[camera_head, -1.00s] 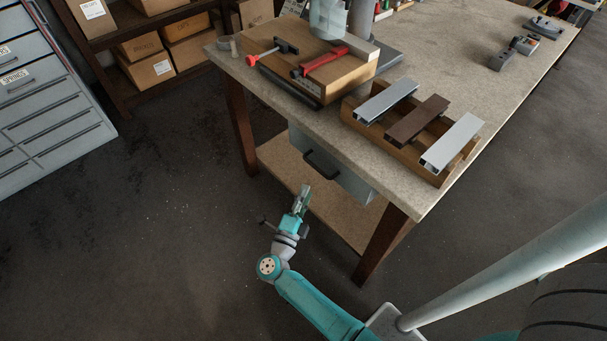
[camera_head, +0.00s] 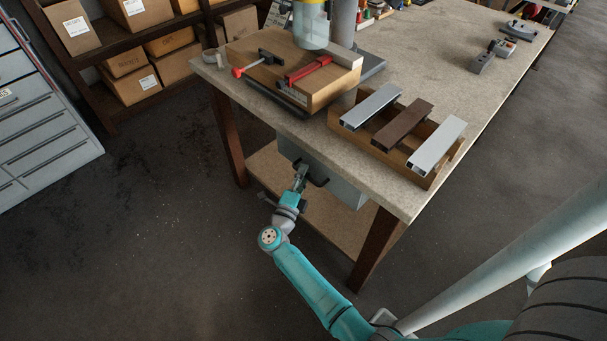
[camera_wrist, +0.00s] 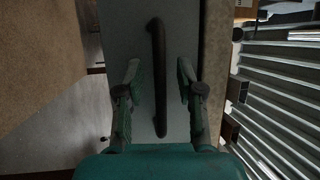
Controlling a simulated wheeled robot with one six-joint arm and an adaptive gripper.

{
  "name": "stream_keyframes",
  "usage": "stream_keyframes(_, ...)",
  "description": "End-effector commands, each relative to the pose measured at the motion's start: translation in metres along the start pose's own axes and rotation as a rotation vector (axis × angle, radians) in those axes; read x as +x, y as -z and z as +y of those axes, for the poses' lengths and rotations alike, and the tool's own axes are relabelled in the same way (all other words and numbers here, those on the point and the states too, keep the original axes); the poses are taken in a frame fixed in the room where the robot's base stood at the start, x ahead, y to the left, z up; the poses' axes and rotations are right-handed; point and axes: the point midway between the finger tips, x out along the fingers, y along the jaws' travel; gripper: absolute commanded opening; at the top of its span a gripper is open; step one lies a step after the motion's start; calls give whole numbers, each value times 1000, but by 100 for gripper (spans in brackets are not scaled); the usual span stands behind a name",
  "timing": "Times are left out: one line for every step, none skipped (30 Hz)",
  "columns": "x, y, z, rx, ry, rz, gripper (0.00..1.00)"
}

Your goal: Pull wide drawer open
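The wide drawer (camera_head: 345,185) is a grey box front under the table top, with a dark bar handle (camera_head: 318,180). In the wrist view the drawer front (camera_wrist: 180,30) fills the middle, and its handle (camera_wrist: 157,75) runs lengthwise between my two fingers. My gripper (camera_head: 301,170) is at the handle in the head view and partly covers the handle and drawer front. In the wrist view my gripper (camera_wrist: 160,80) is open, with a finger on each side of the handle and a gap to each. The drawer looks closed.
The stone-topped table (camera_head: 425,75) carries a wooden block (camera_head: 320,85) with clamps and a wooden tray (camera_head: 425,180) of metal profiles. A table leg (camera_head: 378,247) stands right of my arm. A lower shelf (camera_head: 330,225) lies below. The floor at left is clear.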

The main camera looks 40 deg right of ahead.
Motion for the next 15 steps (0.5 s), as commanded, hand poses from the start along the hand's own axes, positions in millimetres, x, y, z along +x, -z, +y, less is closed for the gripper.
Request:
stream_keyframes(2,0,0,0,0,0,37)
stream_keyframes(3,0,0,0,0,0,37)
stream_keyframes(4,0,0,0,0,0,37)
stream_keyframes(4,0,0,0,0,0,37)
stream_keyframes(4,0,0,0,0,0,37)
stream_keyframes(4,0,0,0,0,0,37)
stream_keyframes(4,0,0,0,0,0,37)
stream_keyframes(4,0,0,0,0,0,37)
stream_keyframes(4,0,0,0,0,0,37)
stream_keyframes(4,0,0,0,0,0,37)
stream_keyframes(4,0,0,0,0,0,32)
stream_keyframes(4,0,0,0,0,0,22)
stream_keyframes(4,0,0,0,0,0,15)
stream_keyframes(4,0,0,0,0,0,7)
stream_keyframes(4,0,0,0,0,0,0)
